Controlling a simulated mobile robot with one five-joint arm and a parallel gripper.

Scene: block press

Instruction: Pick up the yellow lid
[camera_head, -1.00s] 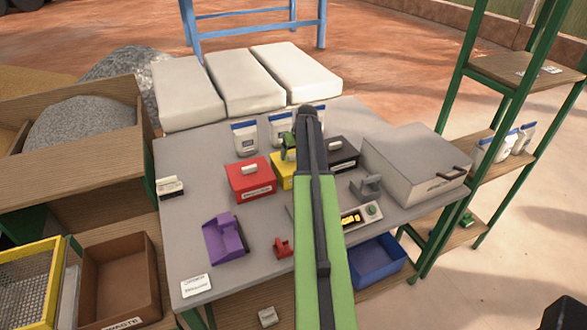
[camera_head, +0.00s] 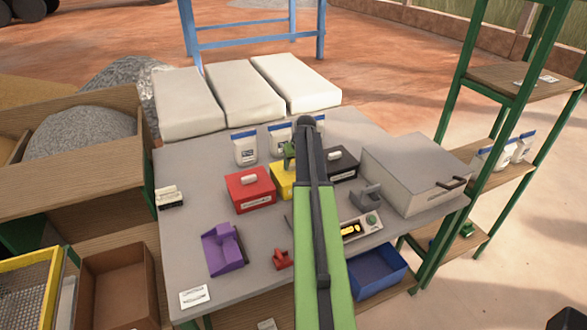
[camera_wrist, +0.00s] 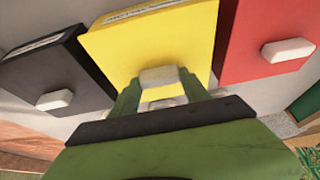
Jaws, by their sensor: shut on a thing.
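The yellow lid (camera_wrist: 150,45) fills the middle of the wrist view, with a white handle (camera_wrist: 165,77) on it. My gripper (camera_wrist: 160,85) is shut on that handle, its two green fingers on either side. In the head view the yellow lid (camera_head: 280,181) sits between a red box and a black box, partly hidden behind my arm. My gripper (camera_head: 290,152) is above it there. Whether the lid is touching its box or lifted off it cannot be told.
A red box (camera_head: 251,190) and a black box (camera_head: 342,165) stand close on either side, each with a white handle. White pouches (camera_head: 245,148) stand behind. A purple scoop (camera_head: 224,248), a scale (camera_head: 360,228) and a grey case (camera_head: 415,175) share the table.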

